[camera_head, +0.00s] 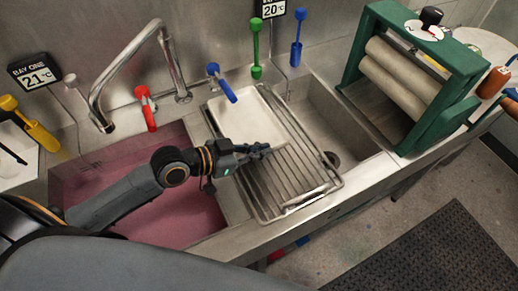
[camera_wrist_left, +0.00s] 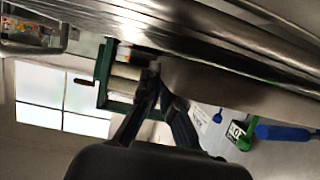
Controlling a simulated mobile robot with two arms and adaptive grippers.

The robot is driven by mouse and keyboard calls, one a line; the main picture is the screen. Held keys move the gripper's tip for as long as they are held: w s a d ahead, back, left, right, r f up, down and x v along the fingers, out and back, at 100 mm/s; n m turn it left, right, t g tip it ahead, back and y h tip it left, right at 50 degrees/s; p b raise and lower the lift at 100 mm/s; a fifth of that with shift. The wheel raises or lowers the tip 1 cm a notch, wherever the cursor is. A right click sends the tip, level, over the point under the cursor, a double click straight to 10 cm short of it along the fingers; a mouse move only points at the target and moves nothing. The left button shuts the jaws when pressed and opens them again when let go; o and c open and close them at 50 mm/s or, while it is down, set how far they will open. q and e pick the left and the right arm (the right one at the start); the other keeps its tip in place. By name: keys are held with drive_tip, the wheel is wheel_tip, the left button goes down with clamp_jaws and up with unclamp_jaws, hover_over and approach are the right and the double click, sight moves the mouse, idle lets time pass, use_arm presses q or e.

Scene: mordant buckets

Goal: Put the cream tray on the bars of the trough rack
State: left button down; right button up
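The cream tray (camera_head: 243,112) lies over the back part of the trough rack (camera_head: 300,188) in the head view. The rack's bare bars show in front of it. My left gripper (camera_head: 268,150) is at the tray's front edge, above the bars. In the left wrist view its fingers (camera_wrist_left: 161,88) are close together at the tips. Whether they hold the tray's rim or stand slightly apart cannot be told. The tray cannot be made out clearly in the wrist view. My right gripper is not in view.
A pink-filled basin (camera_head: 170,205) lies left of the rack, and an empty steel basin (camera_head: 325,125) lies right. A tall tap (camera_head: 165,50) and red (camera_head: 145,105) and blue (camera_head: 222,85) handles stand behind. A green roller press (camera_head: 410,75) stands at right.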

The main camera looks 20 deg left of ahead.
use_arm(q)
drive_tip(key=shift+s+a+f, duration=0.15)
drive_tip(key=shift+f, duration=0.25)
drive_tip(key=shift+f, duration=0.2)
drive_tip(key=c, duration=1.5)
unclamp_jaws()
drive_tip(key=shift+r, duration=0.1)
drive_tip(key=shift+r, duration=0.2)
drive_tip(key=shift+s+a+f, duration=0.1)
drive_tip(key=shift+s+a, duration=0.15)
drive_tip(key=shift+a, duration=0.05)
drive_tip(key=b+v, duration=0.1)
drive_tip(key=v, duration=0.6)
drive_tip(key=shift+s+a, duration=0.1)
drive_tip(key=shift+r+p+v, duration=0.25)
drive_tip(key=shift+p+v, duration=0.2)
drive_tip(key=shift+v, duration=1.5)
